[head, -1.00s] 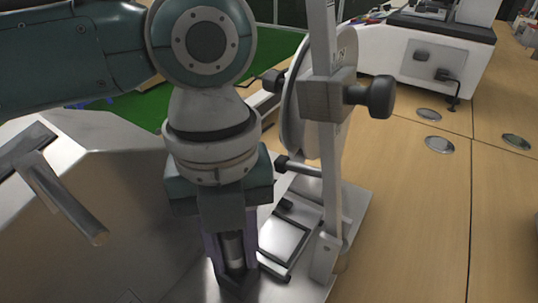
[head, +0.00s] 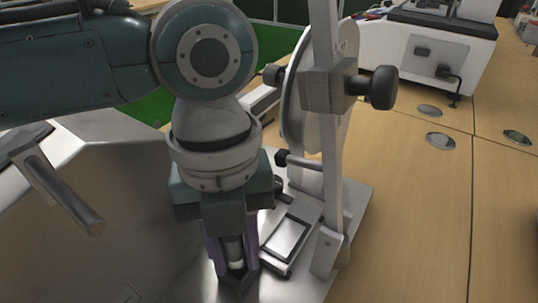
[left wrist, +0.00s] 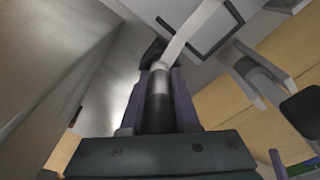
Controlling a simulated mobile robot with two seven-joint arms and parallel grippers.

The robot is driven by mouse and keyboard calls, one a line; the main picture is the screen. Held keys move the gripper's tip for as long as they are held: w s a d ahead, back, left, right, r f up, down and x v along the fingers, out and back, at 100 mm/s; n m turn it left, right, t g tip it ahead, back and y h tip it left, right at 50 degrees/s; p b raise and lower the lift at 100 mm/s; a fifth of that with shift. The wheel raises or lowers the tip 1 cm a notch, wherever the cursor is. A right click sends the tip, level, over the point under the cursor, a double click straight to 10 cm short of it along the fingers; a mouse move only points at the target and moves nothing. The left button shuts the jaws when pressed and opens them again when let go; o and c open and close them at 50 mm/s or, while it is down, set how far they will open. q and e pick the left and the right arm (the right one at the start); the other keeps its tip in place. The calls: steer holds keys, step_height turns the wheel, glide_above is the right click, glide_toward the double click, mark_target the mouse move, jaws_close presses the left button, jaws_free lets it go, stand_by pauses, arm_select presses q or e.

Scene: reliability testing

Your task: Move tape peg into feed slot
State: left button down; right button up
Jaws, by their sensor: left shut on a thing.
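My left gripper (head: 234,272) points down at the bottom middle of the head view. Its purple fingers are shut on the tape peg (head: 234,252), a small grey upright cylinder between them. In the left wrist view the peg (left wrist: 158,98) lies lengthwise between the fingers (left wrist: 157,85), with a pale tape strip (left wrist: 190,32) running from near its tip to the upper right. The gripper is just left of a small dark-framed plate (head: 288,238) on the metal base. I cannot make out which opening is the feed slot. My right gripper is in neither view.
A white reel (head: 303,105) stands behind an upright bar (head: 330,185) with a black knob (head: 381,88), close right of my gripper. A metal rod (head: 70,205) sticks out at left from a large metal housing (head: 110,235).

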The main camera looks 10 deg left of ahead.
arm_select(q)
steer(key=c, duration=0.9)
jaws_free()
steer(key=shift+f, duration=0.1)
steer(key=o, duration=0.3)
steer(key=shift+a, duration=0.2)
steer(key=shift+o, duration=0.2)
steer(key=c, duration=0.3)
steer(key=shift+o, duration=1.3)
